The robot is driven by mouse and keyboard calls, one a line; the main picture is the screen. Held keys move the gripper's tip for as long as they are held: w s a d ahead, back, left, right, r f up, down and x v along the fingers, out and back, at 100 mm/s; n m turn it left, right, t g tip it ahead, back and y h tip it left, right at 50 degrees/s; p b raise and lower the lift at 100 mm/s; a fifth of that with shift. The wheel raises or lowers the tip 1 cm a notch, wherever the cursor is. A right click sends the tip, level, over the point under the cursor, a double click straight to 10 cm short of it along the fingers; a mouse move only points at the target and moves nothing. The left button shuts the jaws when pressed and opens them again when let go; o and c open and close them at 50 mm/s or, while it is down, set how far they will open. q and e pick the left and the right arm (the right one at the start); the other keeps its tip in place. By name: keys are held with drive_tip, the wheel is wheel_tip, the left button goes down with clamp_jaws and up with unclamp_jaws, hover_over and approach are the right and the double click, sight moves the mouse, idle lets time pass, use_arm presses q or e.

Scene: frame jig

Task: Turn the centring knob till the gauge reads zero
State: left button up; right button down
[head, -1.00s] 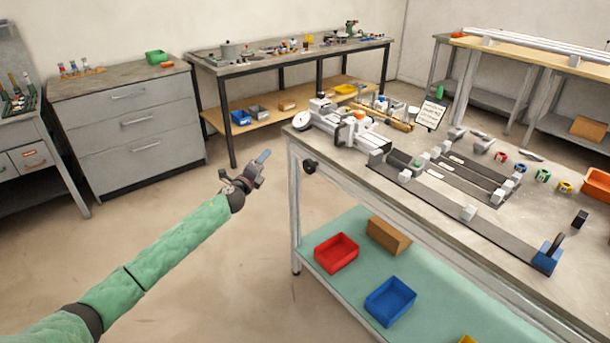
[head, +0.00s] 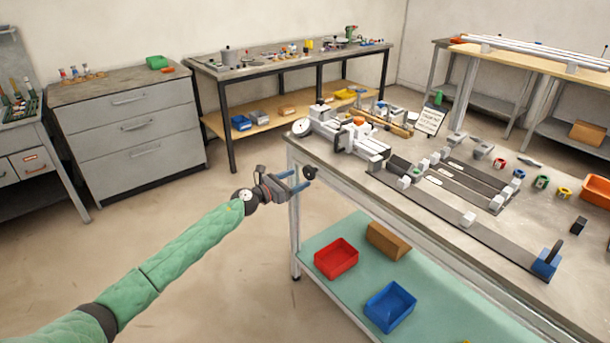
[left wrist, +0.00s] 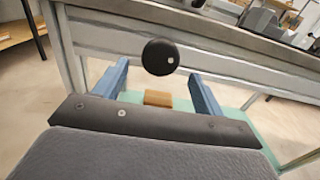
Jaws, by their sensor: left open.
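The centring knob is a round black knob (head: 310,172) on the near left side of the jig bench, below the top's edge. In the left wrist view the knob (left wrist: 160,57) shows a pale dot right of its middle, and it appears between and beyond my fingers. My left gripper (head: 298,181) is open and empty, with its blue fingers pointing at the knob, close to it. The fingers also show in the left wrist view (left wrist: 157,88). The white round gauge (head: 301,127) stands at the jig's left end; its reading is too small to tell. My right gripper is not in view.
The jig bench (head: 470,262) carries rails, clamps and small coloured parts. On its lower shelf are a red bin (head: 336,258), a blue bin (head: 390,306) and a brown box (head: 388,240). A grey drawer cabinet (head: 130,130) stands at left. The floor between is clear.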

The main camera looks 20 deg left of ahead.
sight(306, 175)
use_arm(q)
drive_tip(key=x, duration=0.3)
drive_tip(key=shift+w+d, duration=0.15)
drive_tip(key=shift+w, duration=0.05)
drive_tip(key=shift+w+d, duration=0.3)
drive_tip(key=shift+w, duration=0.05)
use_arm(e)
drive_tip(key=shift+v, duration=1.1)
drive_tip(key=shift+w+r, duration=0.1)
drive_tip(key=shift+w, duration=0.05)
use_arm(q)
drive_tip(key=shift+p, duration=0.3)
drive_tip(key=c, duration=0.9)
